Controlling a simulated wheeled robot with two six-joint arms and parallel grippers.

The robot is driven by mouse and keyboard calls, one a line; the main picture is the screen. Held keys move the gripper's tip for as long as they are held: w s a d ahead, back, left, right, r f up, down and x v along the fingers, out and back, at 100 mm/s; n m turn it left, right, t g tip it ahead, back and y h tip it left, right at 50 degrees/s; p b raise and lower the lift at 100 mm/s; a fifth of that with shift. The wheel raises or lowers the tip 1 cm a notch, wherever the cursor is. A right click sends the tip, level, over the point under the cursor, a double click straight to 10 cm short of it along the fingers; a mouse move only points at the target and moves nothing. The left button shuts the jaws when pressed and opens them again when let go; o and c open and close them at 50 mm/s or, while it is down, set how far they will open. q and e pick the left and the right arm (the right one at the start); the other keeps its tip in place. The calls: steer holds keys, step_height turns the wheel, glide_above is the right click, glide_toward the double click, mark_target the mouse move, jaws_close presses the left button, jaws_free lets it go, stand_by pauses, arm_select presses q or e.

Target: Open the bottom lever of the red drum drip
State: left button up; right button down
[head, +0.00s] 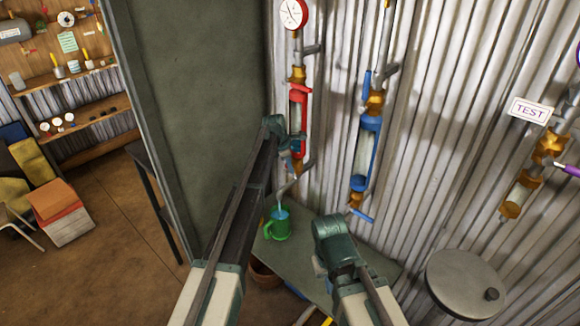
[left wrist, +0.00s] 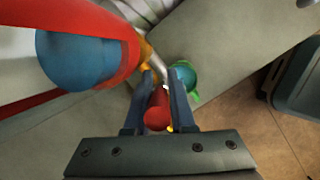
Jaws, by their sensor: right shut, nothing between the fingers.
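The red drum drip (head: 299,110) is fixed upright on the corrugated wall, below a round gauge. My left gripper (head: 288,150) is at its lower end and hides part of it. In the left wrist view, a red lever (left wrist: 158,110) with a rounded end lies between the fingers of my left gripper (left wrist: 161,92). The fingers are close against both its sides and look shut on it. The drip's red frame and blue drum (left wrist: 82,60) fill the upper left there. My right gripper (head: 334,232) is lower right of the drip, apart from it; its fingertips are hidden.
A green mug (head: 278,228) stands on the grey table (head: 300,262) under the red drip; it also shows in the left wrist view (left wrist: 183,76). A blue drip (head: 366,150) hangs to the right. A grey panel (head: 195,110) stands on the left. A round grey lid (head: 465,285) is lower right.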

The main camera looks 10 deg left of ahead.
mark_target(290, 130)
arm_select(q)
steer(key=o, duration=0.4)
steer(key=p+v, duration=1.3)
steer(key=shift+a+r, duration=0.15)
steer(key=shift+r, duration=0.2)
steer(key=shift+s, duration=0.15)
